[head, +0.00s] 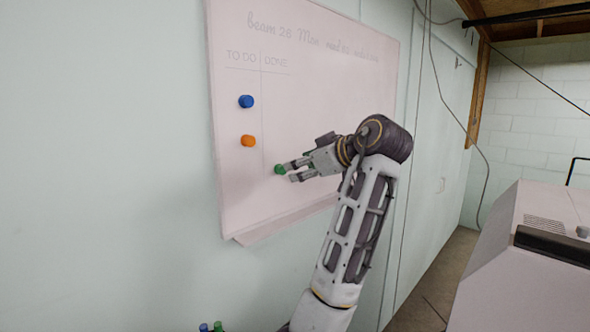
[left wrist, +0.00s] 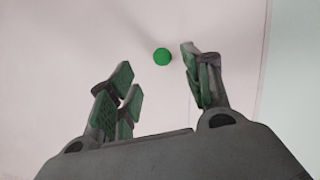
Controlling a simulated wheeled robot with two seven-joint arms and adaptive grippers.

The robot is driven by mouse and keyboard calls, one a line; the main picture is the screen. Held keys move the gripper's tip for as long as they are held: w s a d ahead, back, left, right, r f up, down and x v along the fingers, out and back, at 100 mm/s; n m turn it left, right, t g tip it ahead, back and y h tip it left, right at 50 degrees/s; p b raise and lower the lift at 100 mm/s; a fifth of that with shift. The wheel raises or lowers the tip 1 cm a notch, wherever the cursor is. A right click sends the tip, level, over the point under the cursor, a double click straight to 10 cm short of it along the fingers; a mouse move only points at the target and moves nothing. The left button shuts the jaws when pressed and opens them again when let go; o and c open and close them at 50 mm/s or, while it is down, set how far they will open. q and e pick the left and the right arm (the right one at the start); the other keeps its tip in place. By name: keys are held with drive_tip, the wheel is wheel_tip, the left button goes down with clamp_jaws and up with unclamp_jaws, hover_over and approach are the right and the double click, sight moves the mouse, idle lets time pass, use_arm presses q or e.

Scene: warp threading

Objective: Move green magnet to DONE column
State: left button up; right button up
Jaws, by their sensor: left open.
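The green magnet (head: 279,169) is on the whiteboard (head: 320,110), low down, just right of the faint column line, on the DONE side. In the left wrist view the green magnet (left wrist: 162,56) shows between and just beyond the fingertips. My left gripper (head: 289,173) is open at the magnet; its fingers also show spread in the left wrist view (left wrist: 160,70). I cannot tell whether a finger touches the magnet. The TO DO heading (head: 241,57) and DONE heading (head: 276,62) are at the board's upper left. My right gripper is out of view.
A blue magnet (head: 246,101) and an orange magnet (head: 248,141) are in the TO DO column. The board's ledge (head: 285,222) runs along its bottom edge. A grey machine (head: 530,250) stands at the right. Small blue and green objects (head: 211,327) show at the bottom edge.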

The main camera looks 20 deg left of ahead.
use_arm(q)
drive_tip(key=shift+v, duration=2.45)
drive_tip(key=shift+w+m, duration=0.1)
drive_tip(key=shift+m, duration=0.2)
